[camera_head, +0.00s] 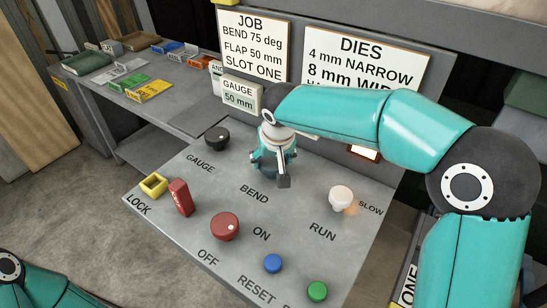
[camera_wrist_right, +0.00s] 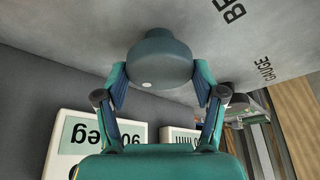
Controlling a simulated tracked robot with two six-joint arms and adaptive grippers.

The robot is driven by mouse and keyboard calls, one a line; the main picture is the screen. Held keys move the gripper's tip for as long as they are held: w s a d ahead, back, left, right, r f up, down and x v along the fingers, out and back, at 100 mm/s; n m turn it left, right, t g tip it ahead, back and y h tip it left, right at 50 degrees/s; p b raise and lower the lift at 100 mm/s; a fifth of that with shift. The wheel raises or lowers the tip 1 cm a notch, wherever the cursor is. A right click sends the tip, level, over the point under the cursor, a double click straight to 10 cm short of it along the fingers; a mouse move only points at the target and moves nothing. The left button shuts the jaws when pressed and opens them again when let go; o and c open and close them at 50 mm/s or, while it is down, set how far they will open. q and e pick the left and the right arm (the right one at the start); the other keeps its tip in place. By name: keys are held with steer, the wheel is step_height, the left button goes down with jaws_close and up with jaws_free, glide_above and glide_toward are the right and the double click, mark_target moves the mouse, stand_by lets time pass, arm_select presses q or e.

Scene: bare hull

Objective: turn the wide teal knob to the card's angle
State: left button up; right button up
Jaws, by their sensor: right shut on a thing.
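The wide teal knob (camera_wrist_right: 160,62) fills the upper middle of the wrist view, with a white dot on its face. My right gripper (camera_wrist_right: 160,80) is shut on it, one finger on each side. In the head view my right gripper (camera_head: 274,158) covers nearly all of the knob above the word BEND. The job card (camera_head: 252,42) reads BEND 75 deg, FLAP 50 mm, SLOT ONE. An upside-down display (camera_wrist_right: 95,140) in the wrist view appears to read 90 deg, partly hidden by a finger. My left gripper is out of view; only its arm shows at lower left.
On the panel are a black GAUGE knob (camera_head: 217,137), a red knob (camera_head: 225,226), a red tag (camera_head: 181,197) by a yellow LOCK piece, a white RUN knob (camera_head: 341,198), and blue (camera_head: 273,263) and green (camera_head: 317,291) buttons. The dies card (camera_head: 363,62) stands behind.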

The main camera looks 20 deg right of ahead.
steer(key=shift+f+m+h+b, duration=0.1)
steer(key=shift+m+h+b, duration=0.2)
steer(key=shift+m+b, duration=0.4)
steer(key=shift+w+a+m+h+b, duration=0.1)
steer(key=shift+m+h+b, duration=0.3)
steer(key=shift+m+b, duration=0.55)
steer(key=shift+m+g+h, duration=0.3)
steer(key=shift+m+h, duration=0.1)
steer(key=shift+m, duration=0.85)
steer(key=shift+a+r+m+g+h, duration=0.15)
steer(key=shift+m+g+h, duration=0.3)
steer(key=shift+m, duration=1.05)
steer(key=o, duration=1.2)
steer(key=shift+c, duration=0.2)
